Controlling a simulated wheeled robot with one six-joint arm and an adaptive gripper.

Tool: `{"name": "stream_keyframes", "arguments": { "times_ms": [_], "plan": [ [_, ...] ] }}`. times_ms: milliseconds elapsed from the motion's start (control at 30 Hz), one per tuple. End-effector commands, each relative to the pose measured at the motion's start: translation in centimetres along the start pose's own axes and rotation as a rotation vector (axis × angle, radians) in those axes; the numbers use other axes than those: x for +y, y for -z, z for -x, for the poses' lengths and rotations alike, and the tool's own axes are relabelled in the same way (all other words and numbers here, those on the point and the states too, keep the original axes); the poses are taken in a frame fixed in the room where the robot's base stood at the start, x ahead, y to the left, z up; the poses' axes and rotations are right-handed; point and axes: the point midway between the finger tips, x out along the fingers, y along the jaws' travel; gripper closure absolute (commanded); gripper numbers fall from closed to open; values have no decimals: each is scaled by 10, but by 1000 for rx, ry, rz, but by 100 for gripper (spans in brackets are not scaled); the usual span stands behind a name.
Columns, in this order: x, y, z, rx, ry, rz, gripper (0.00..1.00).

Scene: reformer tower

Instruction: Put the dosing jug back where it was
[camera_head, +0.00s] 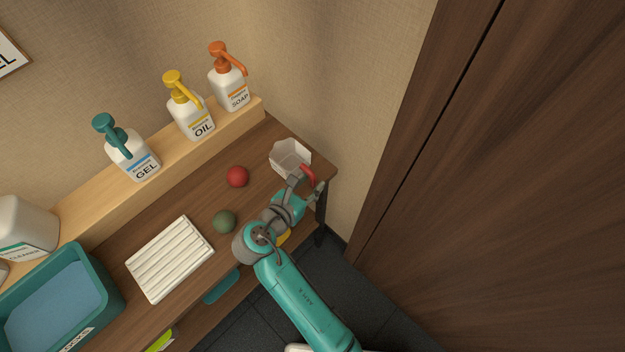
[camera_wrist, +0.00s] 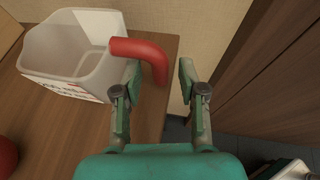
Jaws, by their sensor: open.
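The dosing jug (camera_head: 289,157) is a clear-white open container with a red handle. It stands upright on the brown wooden table at its far right corner. In the wrist view the jug (camera_wrist: 66,58) is at the upper left, and its red handle (camera_wrist: 146,52) reaches toward my gripper. My gripper (camera_wrist: 160,82) is open, with the lower part of the handle between or just beyond its fingertips; I cannot tell whether they touch it. In the head view my gripper (camera_head: 307,185) is beside the jug's handle and partly hides it.
A red ball (camera_head: 237,176), a green ball (camera_head: 224,221) and a white ribbed tray (camera_head: 170,259) are on the table. A raised shelf behind holds GEL (camera_head: 133,158), OIL (camera_head: 192,116) and SOAP (camera_head: 231,88) pump bottles. A teal bin (camera_head: 108,287) is at left. A brown door (camera_head: 500,190) stands right.

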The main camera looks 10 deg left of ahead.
Motion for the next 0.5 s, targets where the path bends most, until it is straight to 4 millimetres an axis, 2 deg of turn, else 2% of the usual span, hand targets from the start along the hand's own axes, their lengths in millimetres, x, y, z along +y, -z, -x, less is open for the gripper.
{"name": "stream_keyframes", "arguments": {
  "times_ms": [300, 500],
  "plan": [
    [1, 1, 65, 0, -4, 2, 59],
    [0, 0, 92, 0, -2, 1, 59]
  ]
}}
